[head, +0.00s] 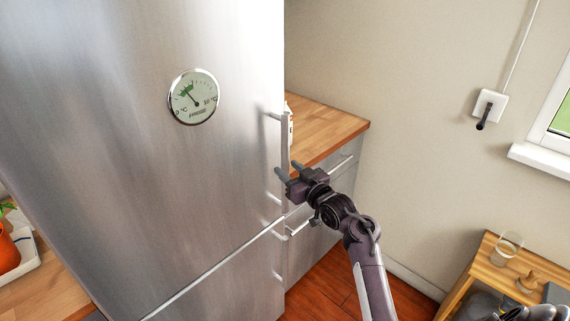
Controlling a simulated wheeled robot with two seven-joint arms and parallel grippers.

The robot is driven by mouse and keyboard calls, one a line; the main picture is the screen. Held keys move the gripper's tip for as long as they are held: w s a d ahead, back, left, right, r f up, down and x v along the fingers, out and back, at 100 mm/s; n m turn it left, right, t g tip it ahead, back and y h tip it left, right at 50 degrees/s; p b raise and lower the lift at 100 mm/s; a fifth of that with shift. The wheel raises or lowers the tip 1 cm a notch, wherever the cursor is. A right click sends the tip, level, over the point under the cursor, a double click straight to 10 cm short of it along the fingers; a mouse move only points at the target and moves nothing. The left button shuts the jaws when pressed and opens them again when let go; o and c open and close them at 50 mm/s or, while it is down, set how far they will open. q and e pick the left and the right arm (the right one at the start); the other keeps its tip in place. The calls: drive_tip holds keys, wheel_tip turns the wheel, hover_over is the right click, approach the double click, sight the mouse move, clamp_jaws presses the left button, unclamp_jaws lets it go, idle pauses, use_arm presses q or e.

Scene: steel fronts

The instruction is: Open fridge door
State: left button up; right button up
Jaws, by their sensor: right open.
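The steel fridge (130,130) fills the left half of the head view, with a tall upper door and a lower door below a slanting seam. The upper door is shut. Its vertical bar handle (285,140) is near the door's right edge. A lower handle (279,255) sits below the seam.
A wooden counter (335,125) with grey drawers (325,200) stands right of the fridge. A wooden side table (485,270) holding a glass (506,248) is at the lower right. Red-brown floor (325,280) shows between them. A plant pot (8,252) is at far left.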

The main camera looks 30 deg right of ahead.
drive_tip(key=shift+w+a, duration=0.1)
drive_tip(key=shift+w, duration=1.1)
clamp_jaws()
